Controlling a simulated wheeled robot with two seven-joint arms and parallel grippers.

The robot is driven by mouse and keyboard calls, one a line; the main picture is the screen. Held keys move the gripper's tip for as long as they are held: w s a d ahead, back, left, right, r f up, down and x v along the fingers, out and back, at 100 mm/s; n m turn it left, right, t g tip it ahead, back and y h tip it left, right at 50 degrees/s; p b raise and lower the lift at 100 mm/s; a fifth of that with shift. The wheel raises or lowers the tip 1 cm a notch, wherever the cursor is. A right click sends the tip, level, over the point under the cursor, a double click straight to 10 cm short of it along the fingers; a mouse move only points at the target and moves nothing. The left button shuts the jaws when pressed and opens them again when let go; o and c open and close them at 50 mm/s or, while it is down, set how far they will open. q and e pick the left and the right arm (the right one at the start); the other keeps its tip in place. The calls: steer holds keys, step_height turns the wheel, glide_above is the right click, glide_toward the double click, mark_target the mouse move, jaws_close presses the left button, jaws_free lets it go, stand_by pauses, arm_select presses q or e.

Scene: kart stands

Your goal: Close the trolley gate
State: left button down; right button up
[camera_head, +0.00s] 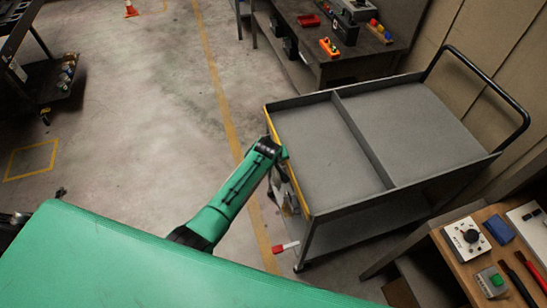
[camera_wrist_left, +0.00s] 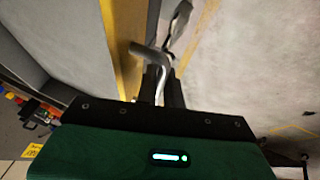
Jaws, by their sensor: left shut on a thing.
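The grey trolley (camera_head: 354,206) stands right of centre in the head view, with a divided top tray and a lower shelf. The trolley gate (camera_head: 290,161) is the yellow-edged panel at its left end; its yellow face also shows in the left wrist view (camera_wrist_left: 122,45). It lies along the tray end; I cannot tell whether any gap is left. My left gripper (camera_wrist_left: 163,88) is shut on a bent metal handle (camera_wrist_left: 150,52) beside the yellow face. In the head view, my green forearm partly hides this gripper. My right gripper is not in view.
A red-tipped lever (camera_head: 286,247) sticks out low at the trolley's near left corner. A workbench with tools (camera_head: 480,262) stands close at the lower right. A dark bench (camera_head: 345,68) stands behind the trolley. The floor (camera_head: 150,110) left of the trolley is clear.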

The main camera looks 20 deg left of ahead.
arm_select(q)
steer(key=shift+w+d+r+g+y+p, duration=0.1)
steer(key=shift+d+r+g+y+p, duration=0.1)
steer(key=shift+g+y+p, duration=0.1)
stand_by(0.4)
steer(key=c, duration=1.8)
jaws_free()
steer(key=b+v, duration=0.2)
steer(key=v, duration=1.1)
steer(key=shift+d+r, duration=0.2)
steer(key=shift+r, duration=0.1)
